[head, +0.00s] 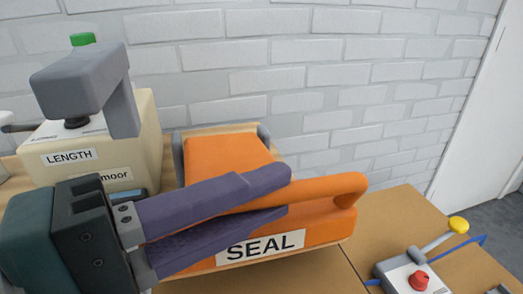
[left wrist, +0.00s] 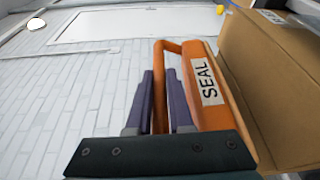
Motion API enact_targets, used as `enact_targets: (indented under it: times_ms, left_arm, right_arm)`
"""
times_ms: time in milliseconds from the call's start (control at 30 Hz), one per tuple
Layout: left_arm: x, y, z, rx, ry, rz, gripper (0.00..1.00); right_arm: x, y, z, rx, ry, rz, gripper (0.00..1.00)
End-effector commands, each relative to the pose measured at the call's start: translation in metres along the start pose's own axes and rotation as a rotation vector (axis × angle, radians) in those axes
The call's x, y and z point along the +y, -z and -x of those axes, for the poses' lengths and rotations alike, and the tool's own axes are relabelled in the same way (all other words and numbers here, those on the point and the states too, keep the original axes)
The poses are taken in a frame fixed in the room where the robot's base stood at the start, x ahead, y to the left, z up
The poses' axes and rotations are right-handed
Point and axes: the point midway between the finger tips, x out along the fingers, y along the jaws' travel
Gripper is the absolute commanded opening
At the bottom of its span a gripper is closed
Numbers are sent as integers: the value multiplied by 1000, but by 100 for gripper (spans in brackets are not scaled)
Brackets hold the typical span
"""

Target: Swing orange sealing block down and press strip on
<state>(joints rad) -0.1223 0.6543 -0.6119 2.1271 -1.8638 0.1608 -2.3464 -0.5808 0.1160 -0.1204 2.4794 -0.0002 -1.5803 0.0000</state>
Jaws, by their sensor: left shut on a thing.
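The orange sealing block (head: 320,222) carries a white SEAL label and a looped handle at its right end. It lies low over the cardboard surface (head: 388,236); whether it touches is hidden. It also shows in the left wrist view (left wrist: 201,113). My left gripper (head: 285,192) has its two purple fingers on either side of the handle bar and is shut on it. The left wrist view shows the bar between the fingers (left wrist: 160,75). I cannot make out the strip. My right gripper is not in view.
A cream machine (head: 146,120) labelled LENGTH, with a grey lever (head: 85,85), stands at the left. A white box (head: 408,276) with a red knob and a yellow-tipped lever is at the lower right. A white brick wall (head: 350,75) is behind.

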Motion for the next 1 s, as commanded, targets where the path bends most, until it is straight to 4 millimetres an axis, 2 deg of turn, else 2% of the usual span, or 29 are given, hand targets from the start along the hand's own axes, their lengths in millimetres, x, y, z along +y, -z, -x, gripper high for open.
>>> enact_targets:
  times_ms: [33,233,767,800,900,1000]
  left_arm:
    - [-11,-1,0,-1,0,6,0]
    - [-23,-2,1,1,2,5,0]
    - [-26,-2,2,3,3,5,0]
    - [-26,-2,2,3,3,5,21]
    - [-26,-2,2,3,3,5,32]
    - [-26,-2,2,2,3,4,32]
  right_arm:
    - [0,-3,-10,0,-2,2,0]
    - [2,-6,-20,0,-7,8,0]
    - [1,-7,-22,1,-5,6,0]
    - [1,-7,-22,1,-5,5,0]
    - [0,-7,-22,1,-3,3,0]
    - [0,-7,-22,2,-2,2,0]
